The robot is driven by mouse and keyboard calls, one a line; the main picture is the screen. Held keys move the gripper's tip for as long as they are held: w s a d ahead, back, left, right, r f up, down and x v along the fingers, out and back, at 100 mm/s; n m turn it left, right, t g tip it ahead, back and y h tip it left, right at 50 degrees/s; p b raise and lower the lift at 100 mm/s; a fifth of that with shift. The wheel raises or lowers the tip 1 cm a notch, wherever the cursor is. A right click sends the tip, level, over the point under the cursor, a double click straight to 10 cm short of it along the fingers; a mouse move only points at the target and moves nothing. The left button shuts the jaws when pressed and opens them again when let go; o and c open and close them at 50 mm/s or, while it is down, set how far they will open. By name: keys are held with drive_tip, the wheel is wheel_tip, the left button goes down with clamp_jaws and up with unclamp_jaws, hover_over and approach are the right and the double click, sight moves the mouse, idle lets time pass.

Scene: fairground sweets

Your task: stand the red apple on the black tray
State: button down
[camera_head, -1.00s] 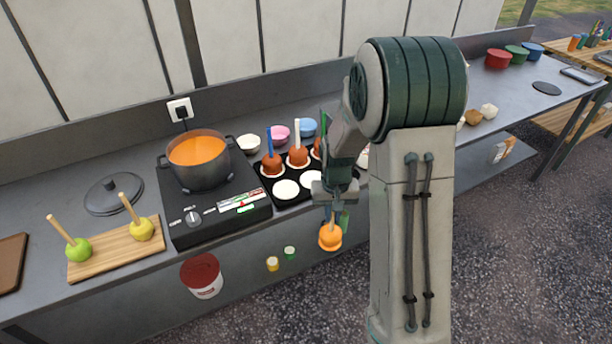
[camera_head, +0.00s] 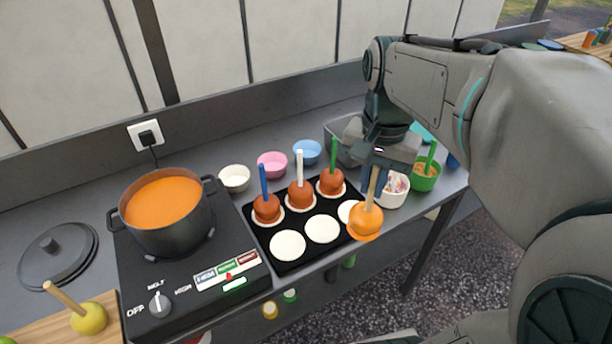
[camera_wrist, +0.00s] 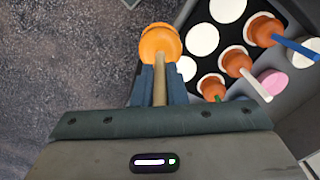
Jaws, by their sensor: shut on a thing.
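My gripper (camera_head: 376,165) is shut on the wooden stick of an apple (camera_head: 365,221) that hangs upright below it. The apple wears a glossy orange coat, so no red shows. The wrist view shows the apple (camera_wrist: 160,43) beyond the fingers. The black tray (camera_head: 292,222) stands right of the cooker. Its back row holds three caramel apples with blue, white and green sticks. White discs (camera_head: 287,245) lie bare in its front row; the rightmost is partly hidden behind the held apple. In the wrist view the apple is close beside that disc (camera_wrist: 187,68); its height is unclear.
A pot of orange caramel (camera_head: 163,202) stands on the cooker (camera_head: 190,290). White, pink (camera_head: 272,164) and blue bowls line the back of the tray. A white tub (camera_head: 394,190) and a green tub (camera_head: 426,174) stand to the right. A yellow apple (camera_head: 88,318) lies at lower left.

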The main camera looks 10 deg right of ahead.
drive_tip(key=w+a+f+p, duration=0.1)
drive_tip(key=w+a+f, duration=0.4)
drive_tip(key=w+f, duration=0.4)
drive_tip(key=shift+w+a+f+p, duration=0.25)
drive_tip(key=shift+a+f+p, duration=0.1)
drive_tip(key=shift+f, duration=0.5)
drive_tip(key=shift+f, duration=0.2)
drive_tip(key=c, duration=1.5)
unclamp_jaws()
drive_tip(key=shift+o, duration=0.2)
drive_tip(key=shift+r, duration=0.1)
